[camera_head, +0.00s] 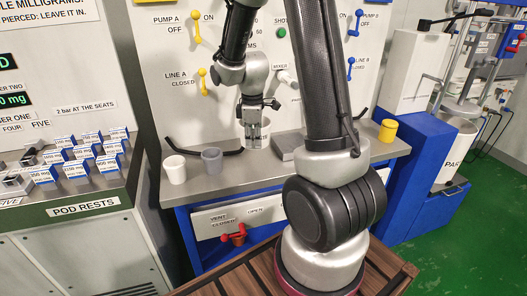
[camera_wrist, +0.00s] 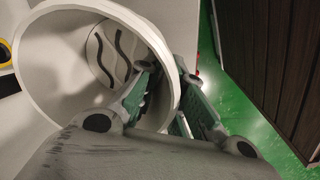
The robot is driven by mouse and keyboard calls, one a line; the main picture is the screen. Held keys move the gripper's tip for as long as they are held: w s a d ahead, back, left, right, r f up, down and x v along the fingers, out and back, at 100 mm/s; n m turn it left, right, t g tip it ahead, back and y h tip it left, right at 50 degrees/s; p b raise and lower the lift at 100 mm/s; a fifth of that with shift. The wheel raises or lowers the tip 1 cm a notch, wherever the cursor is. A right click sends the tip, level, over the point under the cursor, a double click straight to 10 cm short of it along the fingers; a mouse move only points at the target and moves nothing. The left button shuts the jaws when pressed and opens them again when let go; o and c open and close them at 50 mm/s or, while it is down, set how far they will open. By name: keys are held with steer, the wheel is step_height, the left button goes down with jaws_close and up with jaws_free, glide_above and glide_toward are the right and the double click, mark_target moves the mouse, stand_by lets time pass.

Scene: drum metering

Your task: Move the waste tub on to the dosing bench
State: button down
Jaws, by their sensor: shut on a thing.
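A white tub (camera_wrist: 150,25) fills the upper left of the wrist view, its mouth towards the camera, with dark wavy marks (camera_wrist: 113,55) inside. I take it to be the waste tub, though no name is readable. My gripper (camera_head: 257,112) is shut on its wall: in the wrist view one finger is inside the mouth and the other outside. In the head view the gripper points down over the grey top of the dosing bench (camera_head: 240,172), and the tub below the fingers is mostly lost against the pale panel. Whether it touches the bench I cannot tell.
A white cup (camera_head: 174,169) and a grey cup (camera_head: 212,160) stand on the bench left of the gripper. A yellow cup (camera_head: 388,130) stands at its right end. A grey block (camera_head: 287,146) lies nearby. Pods (camera_head: 85,152) sit at far left.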

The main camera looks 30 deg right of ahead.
mark_target(255, 170)
step_height(255, 170, down, 9)
steer(key=shift+s+r, duration=0.1)
steer(key=shift+r, duration=0.05)
stand_by(0.4)
steer(key=c, duration=1.5)
jaws_free()
steer(key=shift+c, duration=0.2)
steer(key=s+a+r+m+t, duration=0.1)
steer(key=s+r+m, duration=0.3)
steer(key=r, duration=0.8)
steer(key=s+a+r+m+t, duration=0.1)
steer(key=s+r, duration=0.4)
steer(key=r, duration=0.6)
steer(key=s+a+r+m+t, duration=0.1)
steer(key=s+r+m, duration=0.4)
steer(key=s, duration=0.7)
steer(key=shift+a+m+t, duration=0.2)
steer(key=shift+m+t, duration=0.1)
steer(key=shift+r, duration=0.1)
